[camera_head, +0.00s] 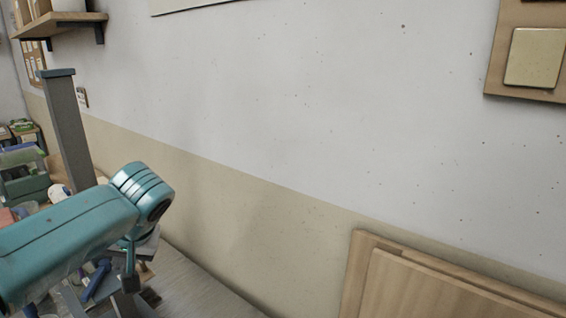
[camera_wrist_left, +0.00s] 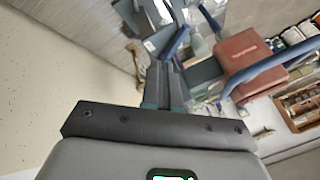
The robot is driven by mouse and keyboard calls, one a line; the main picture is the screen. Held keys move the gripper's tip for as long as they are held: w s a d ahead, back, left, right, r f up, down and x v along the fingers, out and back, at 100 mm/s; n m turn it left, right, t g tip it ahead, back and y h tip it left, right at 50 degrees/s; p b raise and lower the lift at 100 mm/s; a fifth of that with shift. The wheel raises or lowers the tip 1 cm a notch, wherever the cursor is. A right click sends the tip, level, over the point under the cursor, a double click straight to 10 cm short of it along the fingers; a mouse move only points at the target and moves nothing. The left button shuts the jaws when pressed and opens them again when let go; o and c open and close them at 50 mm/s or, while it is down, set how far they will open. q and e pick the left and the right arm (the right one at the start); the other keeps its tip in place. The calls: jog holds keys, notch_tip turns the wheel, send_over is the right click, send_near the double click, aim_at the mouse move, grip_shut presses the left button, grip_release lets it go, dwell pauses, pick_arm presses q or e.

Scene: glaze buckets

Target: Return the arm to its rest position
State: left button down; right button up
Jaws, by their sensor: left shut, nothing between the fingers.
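My left arm is teal and comes in from the left in the head view. It bends at a ribbed joint, with my left gripper (camera_head: 128,288) hanging below it, partly hidden and hard to make out. In the left wrist view the dark fingers of my left gripper (camera_wrist_left: 164,72) are together with nothing between them. They point toward a cluttered work surface. My right gripper is in neither view.
A red box (camera_wrist_left: 243,52) with a blue bar across it lies right of the fingers in the wrist view. A grey post (camera_head: 69,130) stands behind my arm. Wooden boards (camera_head: 425,285) lean at the wall. A shelf (camera_head: 60,22) hangs upper left.

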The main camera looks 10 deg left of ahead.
pick_arm(q)
jog(key=w+d+f+m+h, duration=0.1)
jog(key=d+f+m+h, duration=0.1)
jog(key=d+f, duration=0.5)
jog(key=d+f+m+g+h, duration=0.1)
jog(key=d+f+h, duration=0.1)
jog(key=f, duration=0.9)
jog(key=w+d+f+m+h, duration=0.1)
jog(key=d+f+m+h, duration=0.1)
jog(key=d+f, duration=0.5)
jog(key=s+d+f+n+h, duration=0.1)
jog(key=s+d+f, duration=0.3)
jog(key=s+f, duration=0.6)
jog(key=s+d+f+n+h, duration=0.1)
jog(key=s+d+f+h, duration=0.2)
jog(key=s+f, duration=0.6)
notch_tip(320, 180, down, 3)
jog(key=d, duration=0.2)
jog(key=shift+s+d+g+h, duration=0.3)
jog(key=shift+s+g, duration=0.05)
jog(key=shift+g, duration=0.05)
